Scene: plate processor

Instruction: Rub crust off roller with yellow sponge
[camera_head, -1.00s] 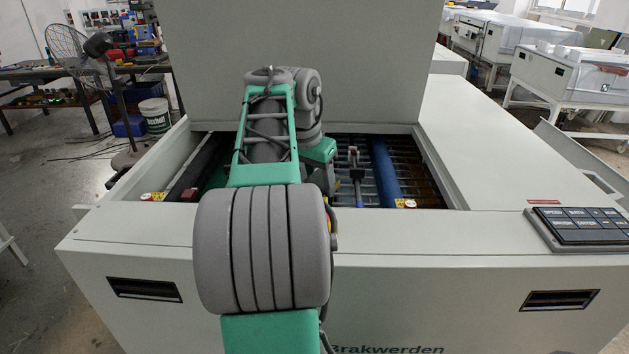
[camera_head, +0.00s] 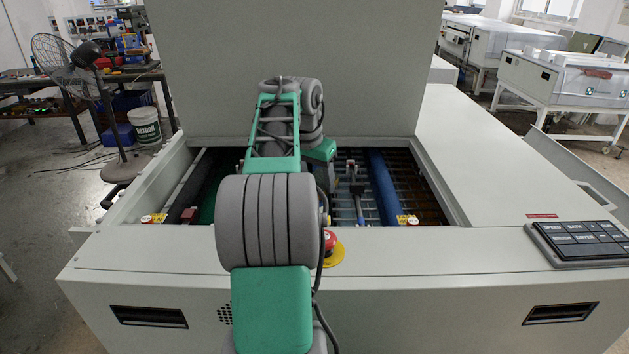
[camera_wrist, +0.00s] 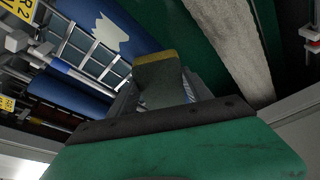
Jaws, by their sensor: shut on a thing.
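My gripper (camera_wrist: 160,92) is shut on the sponge (camera_wrist: 155,57), which shows a yellow edge and a dark grey-green face in the wrist view. A blue roller (camera_wrist: 133,22) lies beyond the sponge at the upper left, with a ragged pale crust patch (camera_wrist: 109,36) on it. The sponge's tip is near this roller, to the right of the patch; I cannot tell whether it touches. In the head view my arm reaches into the machine's opening and hides the gripper and sponge. A blue roller (camera_head: 385,188) shows at the right of the opening.
The opening has pale walls and a raised cover (camera_head: 290,60) behind it. A dark roller (camera_head: 187,185) lies at its left. A red stop button (camera_head: 330,241) and a control panel (camera_head: 580,240) sit on the front ledge. A grey roller (camera_wrist: 238,50) shows in the wrist view.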

